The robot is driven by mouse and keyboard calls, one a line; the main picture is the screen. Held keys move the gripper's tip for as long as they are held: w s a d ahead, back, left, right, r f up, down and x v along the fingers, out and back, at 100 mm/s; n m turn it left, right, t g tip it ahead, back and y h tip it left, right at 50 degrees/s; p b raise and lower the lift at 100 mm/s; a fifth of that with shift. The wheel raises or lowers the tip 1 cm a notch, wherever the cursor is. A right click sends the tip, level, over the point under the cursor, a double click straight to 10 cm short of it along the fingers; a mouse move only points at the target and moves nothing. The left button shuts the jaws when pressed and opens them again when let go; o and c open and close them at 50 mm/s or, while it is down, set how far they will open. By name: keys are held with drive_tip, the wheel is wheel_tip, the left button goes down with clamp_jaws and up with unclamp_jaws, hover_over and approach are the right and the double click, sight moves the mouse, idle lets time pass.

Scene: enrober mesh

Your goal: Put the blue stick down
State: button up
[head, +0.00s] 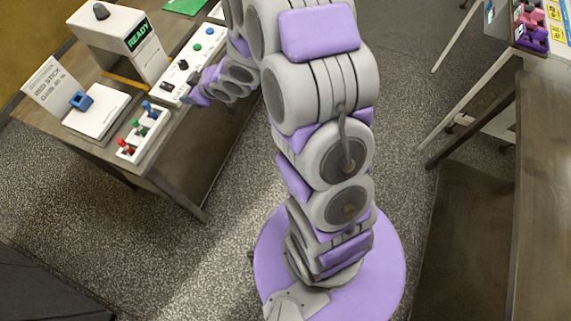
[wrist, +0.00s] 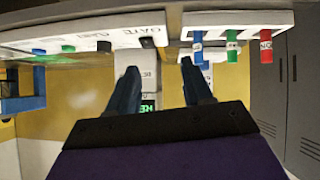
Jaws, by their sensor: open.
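The blue stick (head: 149,108) stands in the white rack (head: 152,141) on the table, at the end nearest my gripper. In the wrist view, which looks upside down, the blue stick (wrist: 197,45) shows just right of my fingers. My gripper (wrist: 158,68) is open, with nothing between its two dark blue fingers. In the head view my gripper (head: 187,100) is small, just right of the rack. I cannot tell whether a finger touches the stick.
Green (head: 137,126) and red (head: 125,147) sticks stand in the same rack. A white plate (head: 97,126) bears a blue bracket (head: 81,100). A sign (head: 48,84) reads RED STICK GAIN 40 %. A button panel (head: 197,62) and a box reading READY (head: 118,32) stand behind.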

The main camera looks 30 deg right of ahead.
drive_tip(key=s+d+r+m+g+h, duration=0.25)
drive_tip(key=s+d+r, duration=0.2)
drive_tip(key=s, duration=0.35)
drive_tip(key=s+d+r+m+g+h, duration=0.2)
drive_tip(key=s+d+r+h, duration=0.25)
drive_tip(key=s, duration=0.35)
drive_tip(key=s+a+r+m+g+y, duration=0.1)
drive_tip(key=s+a+r+g, duration=0.1)
drive_tip(key=s, duration=1)
drive_tip(key=s+a+r+m+g+y, duration=0.1)
drive_tip(key=s+r+m+g, duration=0.1)
drive_tip(key=s, duration=1.1)
drive_tip(key=shift+s+a+r+g, duration=0.15)
drive_tip(key=shift+a+r+g, duration=0.25)
drive_tip(key=shift+r+g, duration=0.6)
